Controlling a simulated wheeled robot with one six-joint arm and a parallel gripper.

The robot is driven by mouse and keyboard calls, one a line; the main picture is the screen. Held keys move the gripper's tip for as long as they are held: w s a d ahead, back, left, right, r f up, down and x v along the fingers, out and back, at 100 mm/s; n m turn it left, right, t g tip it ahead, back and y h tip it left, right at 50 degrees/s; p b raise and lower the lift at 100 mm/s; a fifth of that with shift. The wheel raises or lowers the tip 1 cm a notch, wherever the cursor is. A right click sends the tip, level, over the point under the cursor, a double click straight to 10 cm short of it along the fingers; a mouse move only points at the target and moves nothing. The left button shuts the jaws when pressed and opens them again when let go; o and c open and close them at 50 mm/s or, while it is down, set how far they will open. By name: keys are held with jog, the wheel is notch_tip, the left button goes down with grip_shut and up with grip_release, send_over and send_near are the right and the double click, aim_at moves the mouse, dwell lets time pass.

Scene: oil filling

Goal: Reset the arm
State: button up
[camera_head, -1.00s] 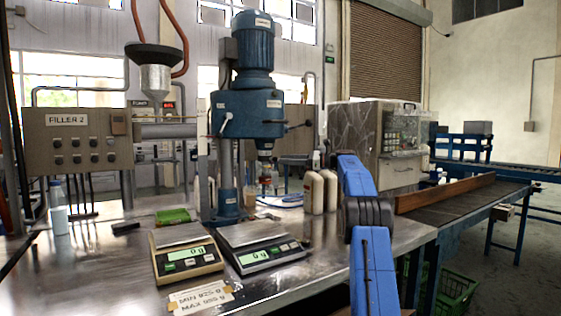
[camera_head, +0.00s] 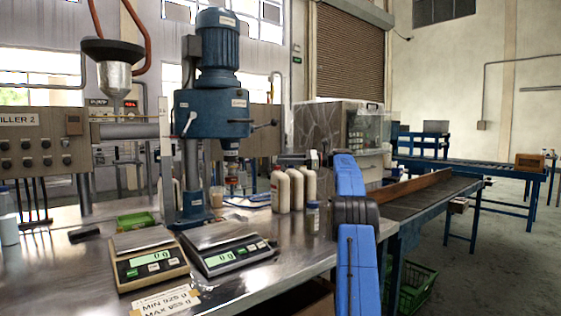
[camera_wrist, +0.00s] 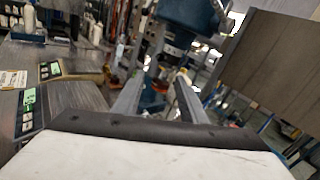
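My blue arm (camera_head: 352,215) stands at the right front of the steel table in the head view, its dark joint beside the table edge. My gripper (camera_wrist: 165,80) shows in the wrist view with two grey fingers apart. I see nothing held between them. The gripper's fingers cannot be made out clearly in the head view.
Two scales, one beige (camera_head: 150,262) and one dark (camera_head: 228,246), read zero on the table. The blue filler machine (camera_head: 212,115) rises behind them. White bottles (camera_head: 280,190) stand near my arm.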

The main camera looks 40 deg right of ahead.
dwell(0.4)
jog(key=s+a+f+n+g+h, duration=0.1)
jog(key=s+a+n+h, duration=0.15)
jog(key=a, duration=0.75)
jog(key=s+a+f+n+g+h, duration=0.15)
jog(key=s+a, duration=0.25)
jog(key=a, duration=0.6)
jog(key=s+a+f+n+g+h, duration=0.1)
jog(key=s+a+n+g, duration=0.15)
jog(key=a, duration=0.85)
jog(key=s+a+f+n+g+h, duration=0.1)
jog(key=s+a+f+n+h, duration=0.15)
jog(key=s+a+f, duration=0.45)
jog(key=s+a+f+n+h, duration=0.1)
jog(key=s+a+f+n, duration=0.15)
jog(key=s, duration=0.95)
jog(key=s+a+f+n+g+h, duration=0.15)
jog(key=s+a+f+n, duration=0.3)
jog(key=s, duration=0.45)
jog(key=s+f+n+h, duration=0.4)
jog(key=s+f+n, duration=0.3)
jog(key=s+f, duration=0.9)
jog(key=s+d+t, duration=0.1)
jog(key=s, duration=0.1)
jog(key=shift+s+f+n, duration=0.3)
jog(key=shift+s, duration=0.05)
